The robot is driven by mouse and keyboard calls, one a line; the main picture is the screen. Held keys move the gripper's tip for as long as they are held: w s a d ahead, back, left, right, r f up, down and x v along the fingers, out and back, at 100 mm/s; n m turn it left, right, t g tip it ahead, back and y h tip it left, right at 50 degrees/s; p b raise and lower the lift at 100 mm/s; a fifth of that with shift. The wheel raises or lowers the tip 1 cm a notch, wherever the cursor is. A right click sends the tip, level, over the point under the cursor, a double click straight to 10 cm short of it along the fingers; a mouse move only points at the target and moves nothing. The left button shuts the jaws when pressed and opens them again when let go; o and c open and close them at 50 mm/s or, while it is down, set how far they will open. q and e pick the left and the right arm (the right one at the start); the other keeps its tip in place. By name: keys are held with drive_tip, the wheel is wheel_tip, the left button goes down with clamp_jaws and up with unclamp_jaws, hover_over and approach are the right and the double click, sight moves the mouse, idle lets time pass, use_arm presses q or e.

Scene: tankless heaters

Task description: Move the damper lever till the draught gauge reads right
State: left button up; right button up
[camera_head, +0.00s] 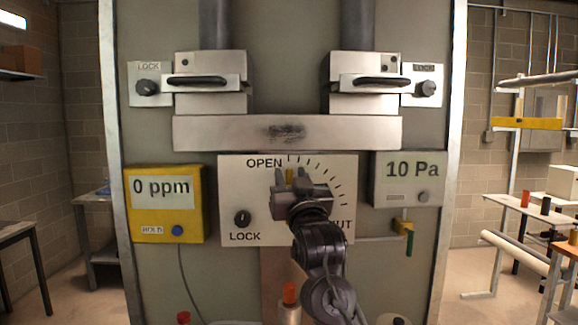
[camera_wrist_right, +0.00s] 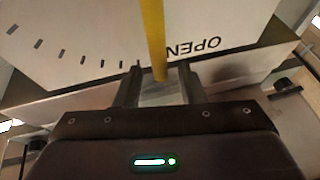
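The damper plate (camera_head: 240,190) is a pale panel marked OPEN at the top, SHUT at lower right and LOCK at lower left, with an arc of ticks. My right gripper (camera_head: 292,180) is in front of it near OPEN and hides its middle. The draught gauge (camera_head: 412,170) at right reads 10 Pa. My left gripper is not in view.
A black LOCK knob (camera_head: 242,218) sits on the plate's lower left. A yellow meter (camera_head: 165,215) reading 0 ppm hangs at left. Two handled steel boxes with side knobs are above. An orange-capped bottle (camera_head: 289,298) stands below, beside my right arm.

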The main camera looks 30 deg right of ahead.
drive_tip(key=shift+p+x, duration=0.3)
drive_tip(key=shift+x, duration=0.8)
drive_tip(key=shift+c, duration=0.2)
clamp_jaws()
drive_tip(key=shift+f, duration=0.1)
